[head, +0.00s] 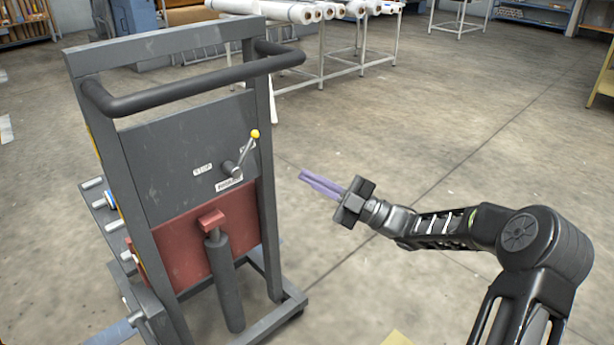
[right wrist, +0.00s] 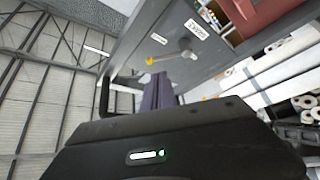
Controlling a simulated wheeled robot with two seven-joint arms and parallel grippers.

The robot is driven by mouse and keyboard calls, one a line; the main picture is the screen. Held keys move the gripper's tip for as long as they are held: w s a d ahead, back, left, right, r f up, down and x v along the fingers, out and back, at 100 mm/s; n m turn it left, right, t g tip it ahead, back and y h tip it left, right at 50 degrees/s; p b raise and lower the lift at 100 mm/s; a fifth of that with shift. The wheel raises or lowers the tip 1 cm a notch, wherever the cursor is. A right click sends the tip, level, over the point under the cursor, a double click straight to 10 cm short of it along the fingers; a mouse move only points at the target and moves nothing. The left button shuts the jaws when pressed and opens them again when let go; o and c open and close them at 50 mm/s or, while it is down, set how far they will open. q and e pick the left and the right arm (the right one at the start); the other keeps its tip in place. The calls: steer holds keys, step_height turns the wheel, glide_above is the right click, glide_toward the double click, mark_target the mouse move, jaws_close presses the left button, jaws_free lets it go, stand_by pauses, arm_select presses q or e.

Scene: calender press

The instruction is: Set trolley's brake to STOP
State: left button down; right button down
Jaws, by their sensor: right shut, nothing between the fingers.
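The trolley (head: 185,150) stands at the left of the head view, a tall grey frame with a bent push handle. On its grey panel is a brake lever (head: 244,152) with a yellow knob (head: 255,133); it slants up and to the right from its pivot. A small label (head: 202,169) lies left of the pivot, another partly behind the lever, and a wider one below; their words are too small to read surely. My right gripper (head: 303,178) has purplish fingers, shut and empty, right of the trolley and apart from the lever. The lever also shows in the right wrist view (right wrist: 168,56), beyond the fingertips.
A red panel (head: 190,245) with a dark cylinder (head: 225,280) sits low on the trolley. A rack of white rolls (head: 290,10) stands behind. The concrete floor (head: 440,140) between the trolley and rack and to the right is clear.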

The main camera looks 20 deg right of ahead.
mark_target(248, 145)
steer(key=b+x, duration=0.1)
steer(key=x, duration=1.1)
steer(key=shift+b, duration=0.4)
steer(key=shift+a+r+n+g, duration=0.3)
steer(key=shift+n+g, duration=0.2)
steer(key=shift+n, duration=0.4)
steer(key=a+r+n+g, duration=0.1)
steer(key=n, duration=0.1)
steer(key=s+a+r+n+g+h+p, duration=0.1)
steer(key=n, duration=0.1)
steer(key=a+r+n+g+p, duration=0.1)
steer(key=n, duration=0.1)
steer(key=shift+s+a+n+g+h, duration=0.1)
steer(key=shift+s+n+g+h, duration=0.1)
steer(key=shift+n+g+h, duration=0.15)
steer(key=a+n+h+p, duration=0.2)
steer(key=s+a+n+h+p, duration=0.1)
steer(key=n, duration=0.1)
steer(key=shift+f+g+p, duration=0.3)
steer(key=shift+g+p, duration=0.05)
steer(key=shift+s, duration=0.1)
